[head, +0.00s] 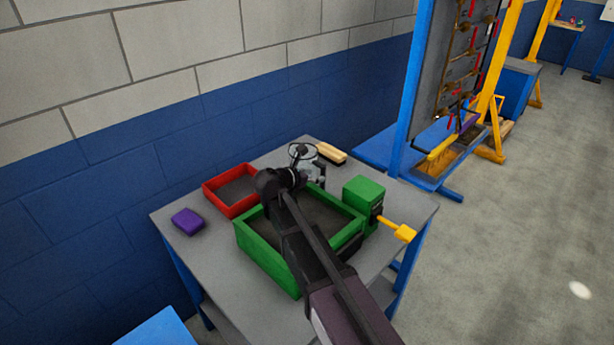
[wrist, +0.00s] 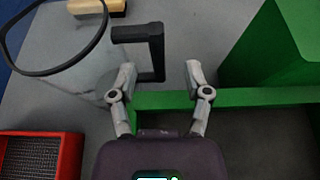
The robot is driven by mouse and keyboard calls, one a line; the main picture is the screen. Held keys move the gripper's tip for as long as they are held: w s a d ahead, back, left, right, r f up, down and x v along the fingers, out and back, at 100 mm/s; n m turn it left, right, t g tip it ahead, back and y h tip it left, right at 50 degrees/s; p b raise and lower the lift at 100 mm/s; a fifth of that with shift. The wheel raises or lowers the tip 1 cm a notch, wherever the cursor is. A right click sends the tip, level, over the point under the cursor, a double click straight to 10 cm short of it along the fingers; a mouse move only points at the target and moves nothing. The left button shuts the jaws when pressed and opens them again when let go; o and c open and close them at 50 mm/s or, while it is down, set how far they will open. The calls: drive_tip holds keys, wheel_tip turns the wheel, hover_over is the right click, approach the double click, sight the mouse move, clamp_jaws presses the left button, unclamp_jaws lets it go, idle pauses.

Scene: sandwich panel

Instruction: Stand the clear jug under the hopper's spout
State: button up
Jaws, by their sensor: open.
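The clear jug (head: 303,156) stands at the back of the grey table, past the green tray. In the wrist view its dark round rim (wrist: 103,25) shows at the upper left, and its black handle (wrist: 157,50) sticks out toward my gripper (wrist: 160,71). My gripper is open; the handle's outer bar appears between or just ahead of its fingertips, with nothing gripped. In the head view my arm hides part of the jug and the gripper. I cannot make out a hopper or spout for certain.
A green-rimmed tray (head: 263,262) lies under my arm, with a red tray (head: 207,196) to its left. A green box (head: 363,192) with a yellow lever (head: 402,232) stands right. A wooden brush-like block (head: 331,153) lies behind the jug. A purple block (head: 187,221) lies left.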

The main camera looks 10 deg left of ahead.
sight(321, 173)
drive_tip(key=b+x, duration=0.1)
drive_tip(key=x, duration=0.3)
drive_tip(key=shift+w+a+b, duration=0.15)
drive_tip(key=shift+w+b, duration=0.05)
drive_tip(key=shift+b, duration=0.1)
drive_tip(key=shift+w+d+f, duration=0.1)
drive_tip(key=shift+w+d, duration=0.25)
clamp_jaws()
